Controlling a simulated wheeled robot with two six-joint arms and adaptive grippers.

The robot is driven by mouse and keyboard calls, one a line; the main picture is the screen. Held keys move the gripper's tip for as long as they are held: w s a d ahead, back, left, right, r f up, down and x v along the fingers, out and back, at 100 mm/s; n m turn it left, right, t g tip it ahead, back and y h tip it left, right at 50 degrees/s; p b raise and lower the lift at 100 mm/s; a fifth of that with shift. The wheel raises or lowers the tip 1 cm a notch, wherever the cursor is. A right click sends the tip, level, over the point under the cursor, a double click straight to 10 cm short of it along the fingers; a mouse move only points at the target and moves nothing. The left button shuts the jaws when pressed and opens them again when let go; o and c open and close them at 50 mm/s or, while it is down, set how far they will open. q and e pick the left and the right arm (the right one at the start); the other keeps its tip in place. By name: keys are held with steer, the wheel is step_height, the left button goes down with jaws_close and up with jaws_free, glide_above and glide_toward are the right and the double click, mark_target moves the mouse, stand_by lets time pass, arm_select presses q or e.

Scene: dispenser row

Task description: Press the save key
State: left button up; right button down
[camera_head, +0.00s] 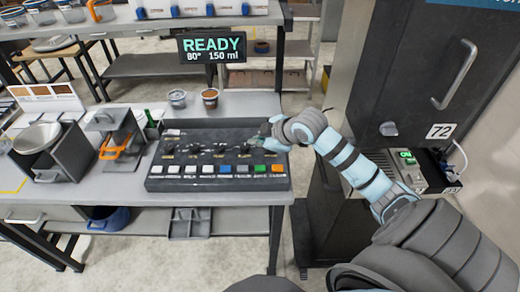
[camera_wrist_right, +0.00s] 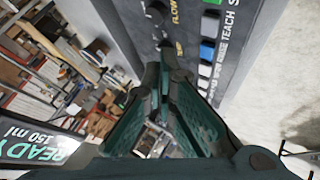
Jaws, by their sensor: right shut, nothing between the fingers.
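The black control panel (camera_head: 215,150) lies on the bench with a row of keys along its front: several white ones, a blue one (camera_head: 225,169), a dark one, a green one (camera_head: 260,169) and an orange one (camera_head: 277,168). Their labels are too small to read in the head view. In the wrist view the panel (camera_wrist_right: 185,12) shows the word TEACH and a cut-off label starting with S; the save label itself is not readable. My right gripper (camera_head: 262,138) is shut and empty, over the right rear of the panel, behind the green key. Its fingers also show in the wrist view (camera_wrist_right: 165,75). My left gripper is not in view.
Several knobs (camera_head: 194,150) stand on the panel behind the keys. A READY display (camera_head: 211,47) rises behind it. Two small cups (camera_head: 210,97) stand behind the panel. A dispenser (camera_head: 119,137) is at left, and a dark cabinet (camera_head: 400,75) at right.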

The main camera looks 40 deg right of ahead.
steer(key=b, duration=0.8)
glide_above(259, 169)
step_height(259, 169, down, 7)
steer(key=shift+a+f, duration=0.1)
steer(key=shift+f, duration=0.65)
steer(key=shift+f, duration=0.15)
steer(key=shift+f, duration=0.25)
steer(key=shift+s+f, duration=0.1)
steer(key=shift+f, duration=0.4)
stand_by(0.7)
steer(key=shift+r+p, duration=0.95)
steer(key=shift+p, duration=0.2)
